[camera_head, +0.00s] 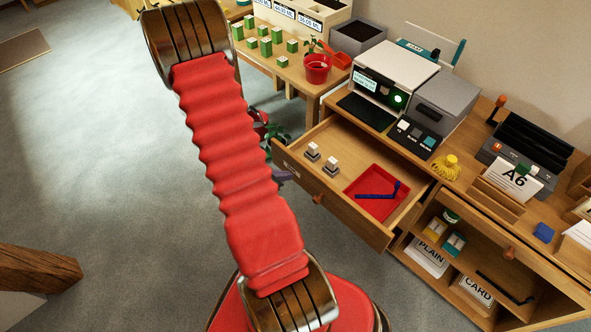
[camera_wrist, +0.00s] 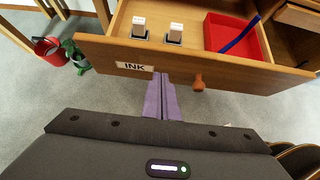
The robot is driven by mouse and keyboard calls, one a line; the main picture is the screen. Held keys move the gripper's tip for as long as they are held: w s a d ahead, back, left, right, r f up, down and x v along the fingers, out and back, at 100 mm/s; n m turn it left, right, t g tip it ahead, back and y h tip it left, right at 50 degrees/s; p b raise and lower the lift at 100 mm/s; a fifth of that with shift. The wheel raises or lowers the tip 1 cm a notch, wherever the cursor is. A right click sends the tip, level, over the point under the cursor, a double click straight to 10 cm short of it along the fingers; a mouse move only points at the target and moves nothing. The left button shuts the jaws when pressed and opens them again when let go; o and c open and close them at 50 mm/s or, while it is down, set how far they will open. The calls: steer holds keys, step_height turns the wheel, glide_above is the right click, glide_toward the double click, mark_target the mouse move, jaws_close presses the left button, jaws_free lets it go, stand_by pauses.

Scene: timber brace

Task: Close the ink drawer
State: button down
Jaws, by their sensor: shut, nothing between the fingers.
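The wooden ink drawer (camera_head: 335,201) stands pulled out of the desk in the head view. Its front, with an INK label (camera_wrist: 134,67) and an orange-brown knob (camera_wrist: 198,82), faces me in the wrist view. Inside are two small grey-and-white blocks (camera_head: 322,157) and a red tray (camera_head: 370,207) holding a dark blue angled piece (camera_head: 378,191). My gripper (camera_wrist: 161,80) is shut and empty, its purple fingers pointing at the drawer front between label and knob. I cannot tell whether the tips touch it. In the head view my arm hides most of the gripper.
A printer-like machine (camera_head: 394,77) stands on the desk above the drawer. Open shelves with PLAIN and CARD packs (camera_head: 430,256) lie to the right. A red bucket (camera_wrist: 47,48) and a plant (camera_wrist: 74,55) are left of the drawer. The floor before it is clear.

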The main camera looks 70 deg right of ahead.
mark_target(303, 169)
steer(key=shift+s+d+f, duration=0.2)
steer(key=shift+s+d, duration=0.15)
steer(key=shift+d, duration=0.45)
steer(key=shift+s+d+f, duration=0.15)
steer(key=shift+s+d, duration=0.2)
steer(key=shift+d, duration=0.4)
steer(key=shift+s+d+f, duration=0.2)
steer(key=shift+s+d, duration=0.15)
steer(key=shift+d, duration=0.45)
